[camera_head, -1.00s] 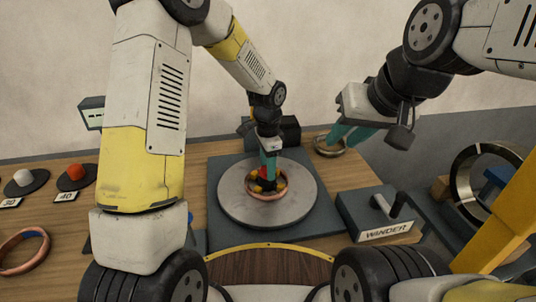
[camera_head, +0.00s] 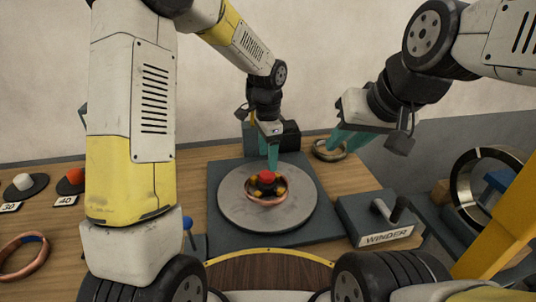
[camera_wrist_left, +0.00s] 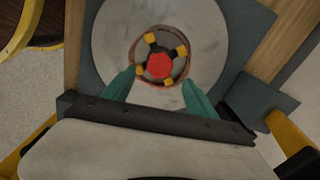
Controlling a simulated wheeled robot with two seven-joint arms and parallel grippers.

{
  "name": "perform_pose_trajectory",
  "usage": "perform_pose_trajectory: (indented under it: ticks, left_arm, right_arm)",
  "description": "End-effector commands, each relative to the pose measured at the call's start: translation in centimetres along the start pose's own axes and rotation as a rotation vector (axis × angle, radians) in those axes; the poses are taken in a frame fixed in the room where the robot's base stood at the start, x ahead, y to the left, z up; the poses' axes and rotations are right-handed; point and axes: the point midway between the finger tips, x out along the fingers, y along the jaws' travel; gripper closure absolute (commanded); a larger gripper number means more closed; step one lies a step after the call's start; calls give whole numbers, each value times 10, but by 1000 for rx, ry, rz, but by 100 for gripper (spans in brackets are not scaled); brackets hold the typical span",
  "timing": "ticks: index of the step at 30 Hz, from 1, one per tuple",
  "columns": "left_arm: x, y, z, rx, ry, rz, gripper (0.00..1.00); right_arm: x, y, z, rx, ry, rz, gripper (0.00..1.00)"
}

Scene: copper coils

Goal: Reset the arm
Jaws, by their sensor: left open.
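My left gripper (camera_head: 271,155) is above the far side of the round grey plate (camera_head: 235,208), its teal fingers apart and empty. In the left wrist view its open fingers (camera_wrist_left: 158,95) stand either side of the view, with a copper coil (camera_wrist_left: 134,63) beyond them. The coil (camera_head: 268,201) lies on the plate around a dark hub with a red knob (camera_head: 267,177) and yellow blocks. My right gripper (camera_head: 342,143) hangs at the right near a small ring-shaped dish (camera_head: 329,150); its fingers overlap in view, so its opening is unclear.
The winder box (camera_head: 378,217) with a crank handle stands right of the plate. A large metal ring (camera_head: 461,180) stands at far right. Another copper coil (camera_head: 20,258) lies at far left, near white (camera_head: 23,181) and red knobs on dark discs with number labels.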

Motion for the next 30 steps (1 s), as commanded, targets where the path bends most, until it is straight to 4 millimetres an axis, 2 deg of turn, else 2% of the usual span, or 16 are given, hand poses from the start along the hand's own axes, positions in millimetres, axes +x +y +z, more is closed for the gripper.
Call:
perform_pose_trajectory:
  ticks: [4, 14, 17, 20, 23, 27, 30]
  left_arm:
    - [-13, 0, 0, 0, 1, -1, 33]
    - [-15, 0, 0, -1, 1, -1, 33]
    - [-23, 0, 6, -26, 8, -11, 33]
    - [-46, 4, 21, -99, 31, -39, 33]
    - [-78, 13, 47, -222, 72, -78, 33]
    - [-120, 34, 87, -423, 152, -129, 33]
    - [-144, 54, 114, -566, 217, -156, 33]
  right_arm:
    - [0, 0, 0, 0, 0, 0, 71]
    - [0, 0, 0, 0, 0, 0, 71]
    - [0, 0, 0, 0, 0, 0, 71]
    - [0, 0, 0, 0, 0, 0, 71]
    - [0, 0, 0, 0, 0, 0, 71]
    - [0, 0, 0, 0, 0, 0, 71]
    - [0, 0, 0, 0, 0, 0, 71]
